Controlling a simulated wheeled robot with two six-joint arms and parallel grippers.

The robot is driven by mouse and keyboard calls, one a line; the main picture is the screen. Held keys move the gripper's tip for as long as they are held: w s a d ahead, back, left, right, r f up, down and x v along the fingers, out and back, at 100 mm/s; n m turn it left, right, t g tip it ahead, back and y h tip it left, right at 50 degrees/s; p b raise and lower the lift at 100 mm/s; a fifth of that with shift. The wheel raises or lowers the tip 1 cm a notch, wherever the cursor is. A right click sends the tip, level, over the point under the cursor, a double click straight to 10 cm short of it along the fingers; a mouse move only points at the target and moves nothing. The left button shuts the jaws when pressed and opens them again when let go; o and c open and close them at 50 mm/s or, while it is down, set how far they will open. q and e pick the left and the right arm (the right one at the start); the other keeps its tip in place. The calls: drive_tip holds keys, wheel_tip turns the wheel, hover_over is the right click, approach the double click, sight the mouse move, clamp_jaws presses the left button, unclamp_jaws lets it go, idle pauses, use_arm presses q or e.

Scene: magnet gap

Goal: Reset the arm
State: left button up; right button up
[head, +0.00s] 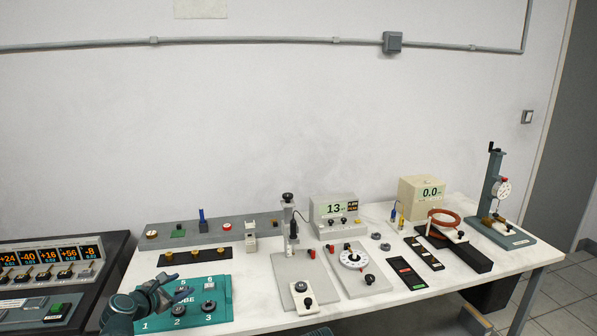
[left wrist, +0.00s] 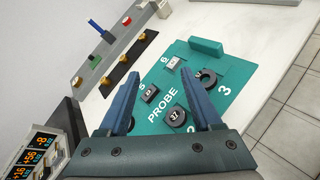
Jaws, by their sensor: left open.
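My left gripper (head: 163,289) hangs over the left part of the teal PROBE board (head: 222,309). Its blue fingers are apart with nothing between them. In the left wrist view the open left gripper (left wrist: 162,72) points across the teal board (left wrist: 225,72), which shows between and beyond the fingers. Black round pieces, one marked 37 (left wrist: 174,117), sit on the board near the fingers. I cannot tell how high the fingers are above the board. My right gripper is not in view.
A display panel (head: 50,257) stands at the left. Behind the board are a grey rail (head: 265,218) and a black strip with brass knobs (head: 195,256). A 13 meter (head: 335,209), a dial plate (head: 350,260) and a gauge stand (head: 490,190) fill the table's right side.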

use_arm(q)
drive_tip(key=s+d+f+m+g+h+p, duration=0.15)
drive_tip(key=s+d+m+g, duration=0.25)
drive_tip(key=d+m, duration=0.45)
drive_tip(key=s+d+f+m+g+p, duration=0.25)
drive_tip(key=s+d+m, duration=0.3)
drive_tip(key=d, duration=0.65)
drive_tip(key=s+d+m+g+y+p, duration=0.1)
drive_tip(key=s+d+m+g+y, duration=0.2)
drive_tip(key=s+m, duration=0.5)
drive_tip(key=s+d+f+m+g+y+p, duration=0.1)
drive_tip(key=s+d+m+g+y+p, duration=0.1)
drive_tip(key=s+m, duration=0.7)
drive_tip(key=d+g+y, duration=0.1)
drive_tip(key=d, duration=0.1)
drive_tip(key=shift+d+g, duration=0.3)
drive_tip(key=shift+g, duration=0.05)
